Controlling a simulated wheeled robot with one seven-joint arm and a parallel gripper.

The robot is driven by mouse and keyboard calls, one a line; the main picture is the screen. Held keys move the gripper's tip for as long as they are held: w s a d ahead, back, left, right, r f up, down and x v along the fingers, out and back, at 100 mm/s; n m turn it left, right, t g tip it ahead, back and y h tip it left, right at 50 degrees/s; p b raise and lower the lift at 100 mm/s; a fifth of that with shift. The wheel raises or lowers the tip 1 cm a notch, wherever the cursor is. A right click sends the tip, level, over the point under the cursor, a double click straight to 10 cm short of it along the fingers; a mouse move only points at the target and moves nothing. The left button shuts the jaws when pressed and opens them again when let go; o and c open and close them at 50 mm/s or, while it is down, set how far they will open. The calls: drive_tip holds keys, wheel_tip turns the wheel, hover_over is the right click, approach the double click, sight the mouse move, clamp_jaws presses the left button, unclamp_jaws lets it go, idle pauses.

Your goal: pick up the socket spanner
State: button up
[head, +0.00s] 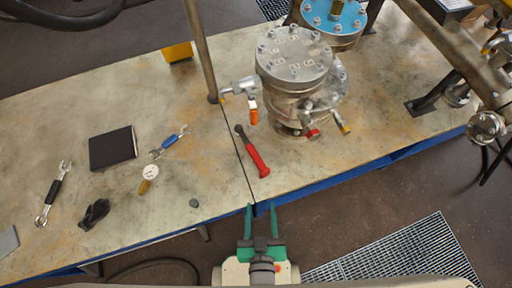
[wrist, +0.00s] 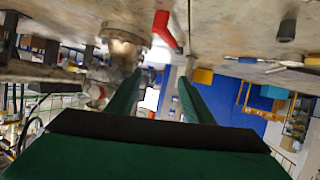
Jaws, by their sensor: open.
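I cannot tell for sure which tool is the socket spanner. A red-handled tool with a dark shaft and head (head: 257,160) lies on the bench near the seam, left of the flanged vessel; its red handle shows in the wrist view (wrist: 165,28).
The grey flanged vessel (head: 295,85) stands behind the red tool, with valves at its sides. A metal post (head: 202,50) rises behind.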

sight(253, 151)
drive_tip(key=w+d+f+n+g, duration=0.1)
drive_tip(key=w+f+g, duration=0.1)
drive_tip(key=w+f, duration=0.2)
drive_tip(key=w+d+f+n+g+y, duration=0.1)
drive_tip(key=w+d+f+g, duration=0.1)
drive_tip(key=w+f+g, duration=0.1)
drive_tip(key=w+d+f+n+g, duration=0.1)
drive_tip(key=w+f+g, duration=0.1)
drive_tip(key=w+f, duration=0.3)
drive_tip(key=shift+w+d+f+n+g, duration=0.3)
drive_tip(key=shift+w+g, duration=0.1)
drive_tip(key=shift+w, duration=0.15)
drive_tip(key=shift+w+a+r+n+g+y, duration=0.25)
drive_tip(key=shift+w+r+n+g+y, duration=0.3)
drive_tip(key=shift+w+g, duration=0.25)
drive_tip(key=shift+w, duration=0.2)
drive_tip(key=w+a, duration=0.1)
drive_tip(key=w, duration=0.1)
drive_tip(key=w+a, duration=0.1)
drive_tip(key=w, duration=0.1)
drive_tip(key=w+a, duration=0.2)
drive_tip(key=w, duration=0.2)
drive_tip(key=w+a, duration=0.1)
drive_tip(key=w, duration=0.1)
drive_tip(key=shift+w+a, duration=0.2)
drive_tip(key=shift+a, duration=0.2)
drive_tip(key=shift+x, duration=1.1)
drive_tip(key=shift+f, duration=0.45)
